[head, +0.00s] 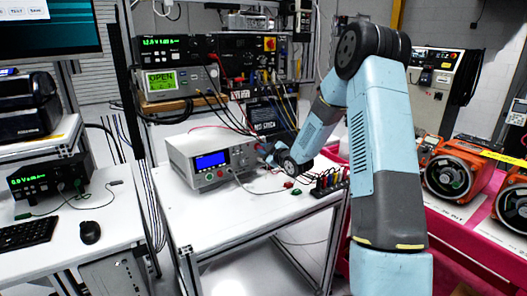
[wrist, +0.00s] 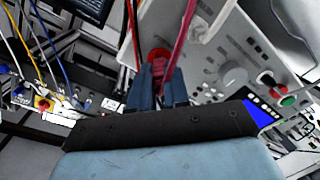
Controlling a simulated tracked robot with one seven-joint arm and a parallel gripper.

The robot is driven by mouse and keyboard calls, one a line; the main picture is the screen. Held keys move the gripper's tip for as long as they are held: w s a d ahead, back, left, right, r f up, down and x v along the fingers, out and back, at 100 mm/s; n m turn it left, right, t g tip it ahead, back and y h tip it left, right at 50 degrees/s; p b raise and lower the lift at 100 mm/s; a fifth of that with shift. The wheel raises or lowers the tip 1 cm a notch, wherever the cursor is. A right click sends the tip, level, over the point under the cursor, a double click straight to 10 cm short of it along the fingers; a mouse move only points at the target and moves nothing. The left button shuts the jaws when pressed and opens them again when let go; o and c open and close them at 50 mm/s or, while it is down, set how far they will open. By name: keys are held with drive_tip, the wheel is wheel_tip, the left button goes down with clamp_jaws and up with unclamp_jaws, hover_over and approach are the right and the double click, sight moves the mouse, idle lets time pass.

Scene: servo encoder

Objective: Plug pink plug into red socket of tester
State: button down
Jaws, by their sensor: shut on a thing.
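The tester (head: 213,161) is a pale box with a blue screen, standing on the white cart. In the wrist view its front panel (wrist: 208,62) fills the upper right. My gripper (wrist: 160,88) is shut on the pink plug (wrist: 159,70), which sits between the fingertips with a pink cable (wrist: 183,32) running upward. The red socket (wrist: 158,54) shows just beyond the plug, in line with it. I cannot tell if plug and socket touch. In the head view my gripper (head: 271,154) is at the right end of the tester's front; the plug is too small to make out there.
A knob (wrist: 235,76), a red connector (wrist: 267,79) and a green one (wrist: 288,100) are on the panel. A dark rack of coloured leads (head: 329,183) stands at the cart's right edge. The cart's front left is clear.

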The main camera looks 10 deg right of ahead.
drive_tip(key=shift+w, duration=0.1)
idle(0.7)
drive_tip(key=c, duration=1)
unclamp_jaws()
drive_tip(key=v, duration=0.7)
drive_tip(key=shift+r, duration=0.1)
